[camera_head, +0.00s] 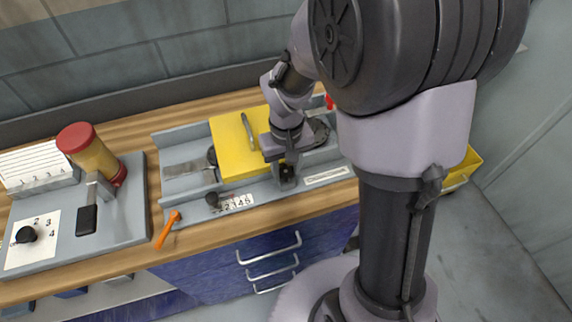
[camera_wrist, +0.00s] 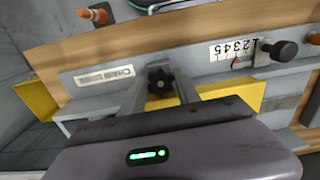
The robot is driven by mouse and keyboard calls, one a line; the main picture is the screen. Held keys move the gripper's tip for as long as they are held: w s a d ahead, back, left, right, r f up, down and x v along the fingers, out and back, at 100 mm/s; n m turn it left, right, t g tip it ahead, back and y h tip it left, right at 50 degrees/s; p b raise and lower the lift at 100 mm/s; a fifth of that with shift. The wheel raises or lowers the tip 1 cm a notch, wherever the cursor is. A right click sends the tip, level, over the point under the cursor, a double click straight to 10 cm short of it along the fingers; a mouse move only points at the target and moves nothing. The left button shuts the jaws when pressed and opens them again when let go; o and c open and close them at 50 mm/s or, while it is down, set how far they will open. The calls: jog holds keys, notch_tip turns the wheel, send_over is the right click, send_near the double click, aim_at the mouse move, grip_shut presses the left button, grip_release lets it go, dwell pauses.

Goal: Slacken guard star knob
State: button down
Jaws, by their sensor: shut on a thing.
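The black star knob (camera_wrist: 160,81) sits on the front of the grey runout fixture (camera_wrist: 112,78), between my two fingertips in the wrist view. My gripper (camera_wrist: 161,87) is shut on it, with a finger on each side. In the head view my gripper (camera_head: 286,177) points down at the fixture's front edge, and the knob is mostly hidden there. The yellow guard (camera_head: 234,148) lies on the fixture just left of my gripper. In the wrist view yellow parts show behind my fingers.
A black knob (camera_head: 212,199) and number scale (camera_head: 237,202) are left of my gripper. An orange lever (camera_head: 168,228) is at the front left. A red-lidded yellow cylinder (camera_head: 90,152) stands farther left. A yellow bin (camera_head: 463,170) is at the right. Blue drawers (camera_head: 230,262) are below.

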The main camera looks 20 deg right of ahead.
aim_at(287, 172)
jog(key=shift+d+n+p, duration=0.1)
jog(key=shift+n+p, duration=0.5)
jog(key=shift+n, duration=0.9)
jog(key=c, duration=0.9)
grip_release()
jog(key=shift+r, duration=0.1)
notch_tip(287, 172, up, 17)
jog(key=p, duration=0.6)
jog(key=shift+r, duration=0.15)
